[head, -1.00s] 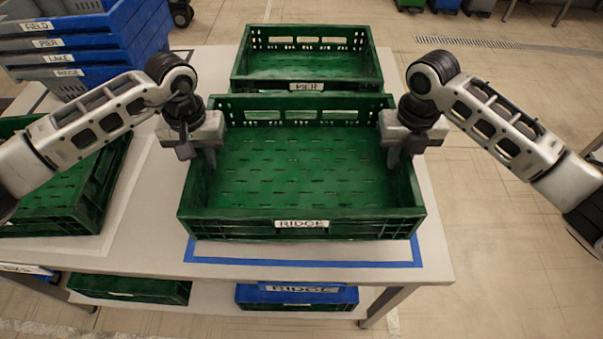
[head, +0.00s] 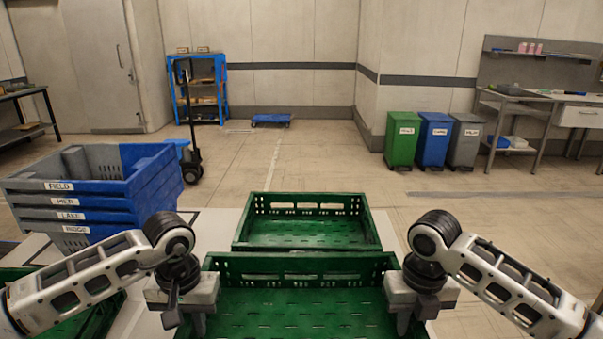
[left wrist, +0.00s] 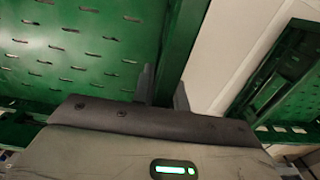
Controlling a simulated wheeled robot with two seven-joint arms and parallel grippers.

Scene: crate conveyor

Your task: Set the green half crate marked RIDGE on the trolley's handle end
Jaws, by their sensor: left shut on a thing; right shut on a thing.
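The green half crate marked RIDGE (head: 300,264) is at the bottom centre of the head view; its front wall and label are out of the picture. My left gripper (head: 199,324) is shut on its left wall and my right gripper (head: 404,322) on its right wall. In the left wrist view, the fingers (left wrist: 163,92) straddle the crate's green wall (left wrist: 184,40). A black upright pole with wheels (head: 190,120) stands behind the blue stack, possibly the trolley's handle; any deck there is mostly hidden.
A green crate (head: 308,203) stands just beyond the RIDGE crate. A stack of blue and grey crates (head: 90,195) is at left. Another green crate (left wrist: 285,75) lies beside my left gripper. Bins (head: 435,142) and a low blue platform (head: 271,119) stand farther off; open floor lies between.

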